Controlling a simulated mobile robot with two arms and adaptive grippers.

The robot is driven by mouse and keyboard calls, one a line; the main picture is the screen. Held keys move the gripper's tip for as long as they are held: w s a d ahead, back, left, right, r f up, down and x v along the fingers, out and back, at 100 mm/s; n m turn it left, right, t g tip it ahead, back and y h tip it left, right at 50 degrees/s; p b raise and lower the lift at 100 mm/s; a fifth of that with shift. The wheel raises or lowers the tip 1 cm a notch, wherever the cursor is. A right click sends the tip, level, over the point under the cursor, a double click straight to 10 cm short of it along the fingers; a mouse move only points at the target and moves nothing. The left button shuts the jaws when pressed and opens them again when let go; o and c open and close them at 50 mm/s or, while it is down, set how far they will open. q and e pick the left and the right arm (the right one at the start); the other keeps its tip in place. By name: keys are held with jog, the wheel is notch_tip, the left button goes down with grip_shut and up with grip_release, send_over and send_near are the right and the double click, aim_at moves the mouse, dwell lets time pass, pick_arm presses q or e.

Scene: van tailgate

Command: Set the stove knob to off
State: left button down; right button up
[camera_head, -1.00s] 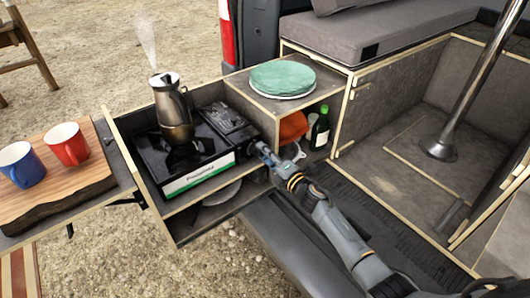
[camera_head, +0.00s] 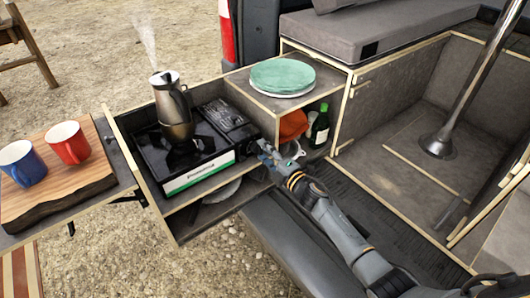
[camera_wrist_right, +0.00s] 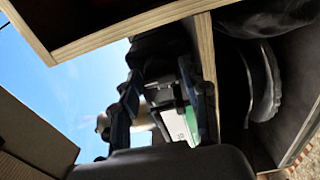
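The black camping stove (camera_head: 157,155) stands in the pulled-out drawer, with a green-and-white label on its front. It also shows in the right wrist view by its label (camera_wrist_right: 188,122). Its knob is not clearly seen; the right front corner is dark and partly behind my gripper. My right gripper (camera_head: 262,150) is at that corner, low and just in front of it. In the right wrist view its two blue fingers (camera_wrist_right: 165,100) stand apart, with no object clearly held between them. My left gripper is not in view.
A steaming metal pot (camera_head: 174,108) stands on the stove. The drawer's wooden front (camera_head: 137,170) and the shelf with green plates (camera_head: 282,76) enclose the space. A green bottle (camera_head: 320,128) is behind my gripper. Red (camera_head: 69,142) and blue (camera_head: 20,163) mugs are at left.

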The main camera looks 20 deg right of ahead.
jog(key=shift+o, duration=0.5)
jog(key=v, duration=1.2)
jog(key=shift+r, duration=0.1)
